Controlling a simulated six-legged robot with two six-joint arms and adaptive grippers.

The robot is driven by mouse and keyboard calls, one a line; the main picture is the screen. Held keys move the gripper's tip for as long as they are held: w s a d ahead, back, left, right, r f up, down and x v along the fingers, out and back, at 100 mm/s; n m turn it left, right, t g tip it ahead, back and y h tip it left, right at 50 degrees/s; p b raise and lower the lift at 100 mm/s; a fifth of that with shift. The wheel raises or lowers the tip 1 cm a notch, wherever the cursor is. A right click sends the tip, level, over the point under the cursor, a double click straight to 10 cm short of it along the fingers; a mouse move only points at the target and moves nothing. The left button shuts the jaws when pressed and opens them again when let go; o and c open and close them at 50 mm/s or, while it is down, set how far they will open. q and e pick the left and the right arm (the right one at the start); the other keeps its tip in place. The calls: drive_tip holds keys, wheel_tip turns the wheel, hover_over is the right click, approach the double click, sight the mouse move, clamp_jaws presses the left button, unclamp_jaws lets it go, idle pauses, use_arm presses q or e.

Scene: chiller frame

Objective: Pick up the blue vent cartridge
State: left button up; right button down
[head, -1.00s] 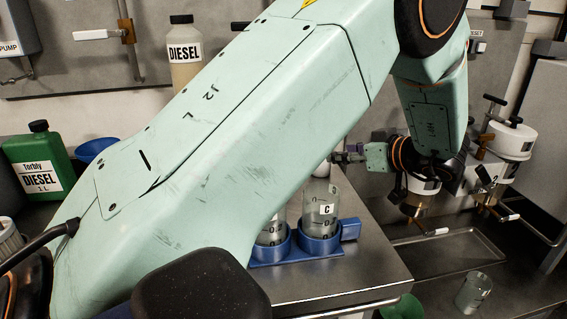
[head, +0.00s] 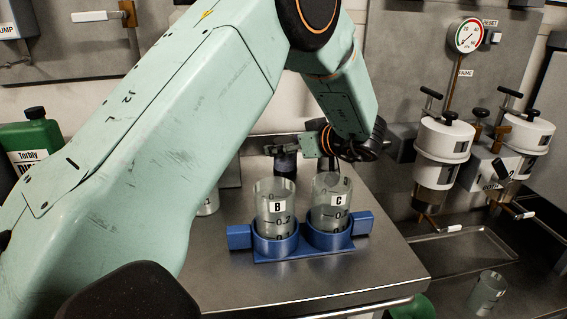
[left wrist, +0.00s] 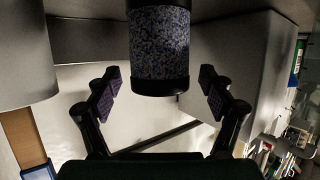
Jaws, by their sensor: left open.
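The blue vent cartridge (left wrist: 159,45) shows in the left wrist view as a cylinder of blue speckled granules with a dark end cap; its far end is cut off by the picture's top edge. My left gripper (left wrist: 160,74) is open, with one finger on each side of the cartridge and clear gaps between. In the head view my left wrist (head: 358,142) is behind the beakers. My right gripper is not in view.
A blue holder (head: 240,237) with glass beakers B (head: 276,212) and C (head: 331,206) stands on the steel bench. White filter housings (head: 446,139) and a pressure gauge (head: 468,36) are at right. A green diesel bottle (head: 38,138) is at left. The bench front is clear.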

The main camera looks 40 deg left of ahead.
use_arm(q)
drive_tip(key=shift+r, duration=0.1)
drive_tip(key=shift+c, duration=1.1)
drive_tip(key=c, duration=1.1)
drive_tip(key=shift+c, duration=0.2)
